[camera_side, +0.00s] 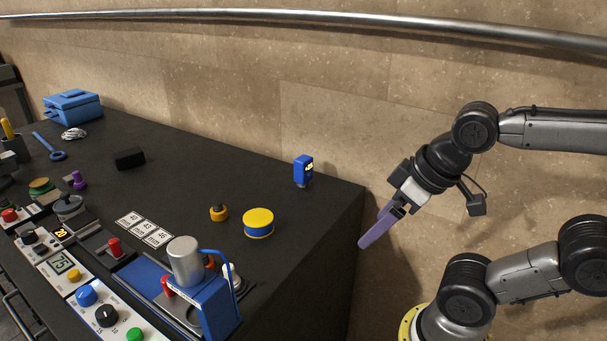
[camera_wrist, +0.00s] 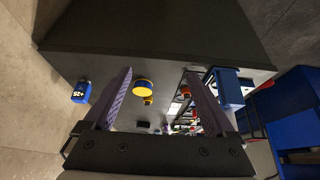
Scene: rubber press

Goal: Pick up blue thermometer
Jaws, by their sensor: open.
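The blue thermometer (camera_side: 303,171) stands upright near the right end of the black worktop, close to the wall side, with a small lit display. In the wrist view the thermometer (camera_wrist: 81,92) is at the left, outside the left finger, and its display appears to read +25. My gripper (camera_side: 372,233) is off the right end of the worktop in the side view, to the right of the thermometer and apart from it. In the wrist view my gripper (camera_wrist: 158,73) has its two purple fingers spread wide with nothing held between them.
A yellow and blue round tin (camera_side: 258,223) and a small yellow-black knob-like item (camera_side: 219,212) sit left of the thermometer. A blue press (camera_side: 218,303) stands at the front. A black block (camera_side: 129,159) and a blue toolbox (camera_side: 72,106) are farther left. The worktop around the thermometer is clear.

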